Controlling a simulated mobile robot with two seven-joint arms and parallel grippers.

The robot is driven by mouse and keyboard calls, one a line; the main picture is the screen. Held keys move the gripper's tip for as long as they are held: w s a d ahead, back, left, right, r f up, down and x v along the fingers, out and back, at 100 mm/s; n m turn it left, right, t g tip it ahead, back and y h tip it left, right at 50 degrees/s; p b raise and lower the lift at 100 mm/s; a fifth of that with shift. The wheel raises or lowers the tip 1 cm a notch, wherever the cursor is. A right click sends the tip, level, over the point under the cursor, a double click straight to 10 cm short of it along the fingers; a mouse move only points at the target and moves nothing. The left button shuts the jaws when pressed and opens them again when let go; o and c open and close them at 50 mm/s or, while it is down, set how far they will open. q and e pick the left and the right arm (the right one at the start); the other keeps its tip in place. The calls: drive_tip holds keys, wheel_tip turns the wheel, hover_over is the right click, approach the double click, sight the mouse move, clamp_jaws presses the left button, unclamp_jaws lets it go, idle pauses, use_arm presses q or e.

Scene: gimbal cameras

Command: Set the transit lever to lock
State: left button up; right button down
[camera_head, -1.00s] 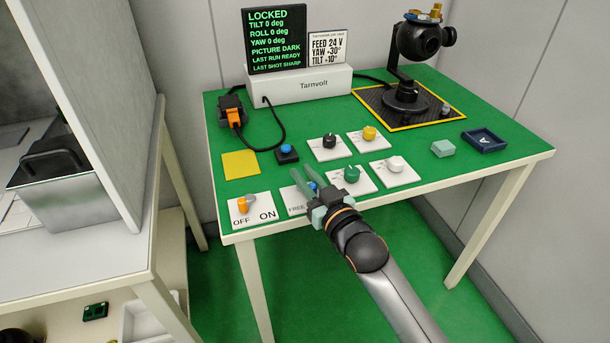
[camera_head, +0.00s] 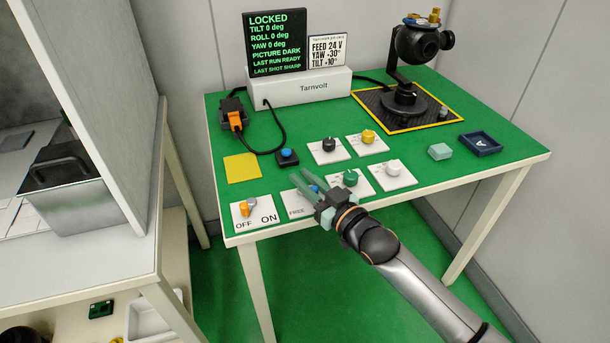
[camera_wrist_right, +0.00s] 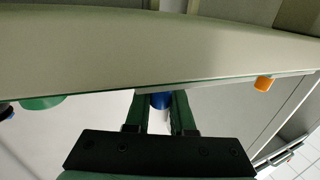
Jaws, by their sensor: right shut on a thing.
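The blue lever knob (camera_wrist_right: 160,100) shows between the two green fingers of the right gripper (camera_wrist_right: 160,112) in the wrist view. The fingers are shut on it. The display (camera_head: 276,40) reads LOCKED, with tilt, roll and yaw at 0 deg. My left gripper is not in view.
An OFF/ON switch plate with an orange lever (camera_head: 246,208) is just left. Green (camera_head: 350,178), white (camera_head: 393,169), black (camera_head: 328,145) and yellow (camera_head: 368,137) knobs stand right and behind. A blue button (camera_head: 287,155) is behind. The gimbal camera (camera_head: 418,42) stands at the back right.

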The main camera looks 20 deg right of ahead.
drive_tip(key=c, duration=0.8)
unclamp_jaws()
drive_tip(key=shift+o, duration=0.2)
drive_tip(key=p+v, duration=0.1)
drive_tip(key=v, duration=1.1)
drive_tip(key=shift+s+d+p, duration=0.15)
drive_tip(key=shift+s+p, duration=0.05)
drive_tip(key=shift+p, duration=0.1)
